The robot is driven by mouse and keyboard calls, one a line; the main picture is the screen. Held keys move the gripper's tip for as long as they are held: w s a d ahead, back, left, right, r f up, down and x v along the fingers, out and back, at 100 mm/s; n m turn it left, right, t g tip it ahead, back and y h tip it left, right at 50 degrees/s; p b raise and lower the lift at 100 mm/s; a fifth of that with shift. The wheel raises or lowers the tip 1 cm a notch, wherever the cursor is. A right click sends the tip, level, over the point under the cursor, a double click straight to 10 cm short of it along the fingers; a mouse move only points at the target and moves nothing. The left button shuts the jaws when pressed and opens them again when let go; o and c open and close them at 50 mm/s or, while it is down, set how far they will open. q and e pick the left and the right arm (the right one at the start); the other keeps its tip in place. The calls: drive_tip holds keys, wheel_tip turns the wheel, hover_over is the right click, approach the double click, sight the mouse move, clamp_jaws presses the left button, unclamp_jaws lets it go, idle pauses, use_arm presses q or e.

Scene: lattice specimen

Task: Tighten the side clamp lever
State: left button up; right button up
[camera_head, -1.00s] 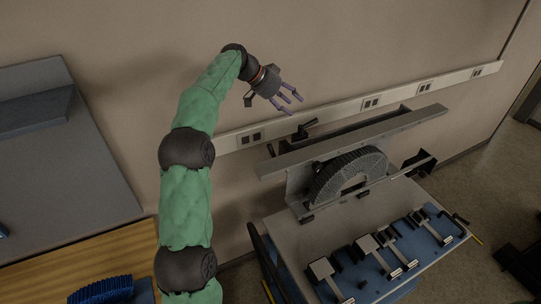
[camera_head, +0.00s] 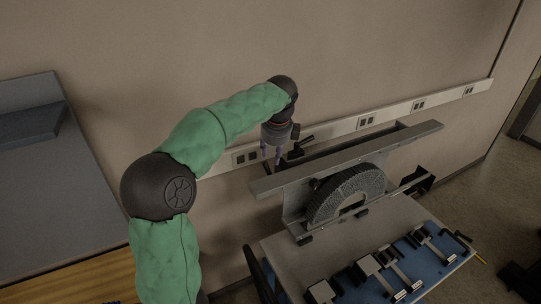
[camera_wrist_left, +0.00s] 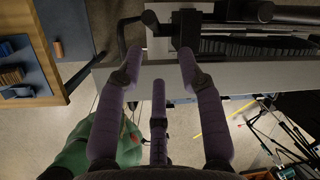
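A black clamp lever (camera_head: 302,142) stands at the left end of the grey fixture beam (camera_head: 345,158), by the wall. My left gripper (camera_head: 271,157) hangs fingers-down just left of the lever, above the beam's left end. In the left wrist view, its purple fingers (camera_wrist_left: 161,62) are spread, with nothing between them but a view of the beam's edge. Black clamp parts (camera_wrist_left: 186,27) show just beyond the fingertips; I cannot tell from this view whether they touch. My right gripper is out of view.
A toothed grey arch (camera_head: 347,190) sits under the beam on a table (camera_head: 285,243) with several small clamps on a blue mat (camera_head: 437,262). An outlet rail (camera_head: 400,112) runs along the wall close behind. A wooden bench (camera_head: 85,278) stands at left.

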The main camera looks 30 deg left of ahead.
sight(266, 167)
use_arm(q)
drive_tip(key=a+f, duration=0.1)
drive_tip(key=f, duration=0.2)
drive_tip(key=w+a+f+m+y, duration=0.1)
drive_tip(key=f, duration=0.2)
drive_tip(key=a+f+m, duration=0.1)
drive_tip(key=a+f, duration=0.1)
drive_tip(key=f, duration=0.1)
drive_tip(key=shift+w+f+y+b, duration=0.2)
drive_tip(key=shift+y+b, duration=0.1)
drive_tip(key=shift+b, duration=0.1)
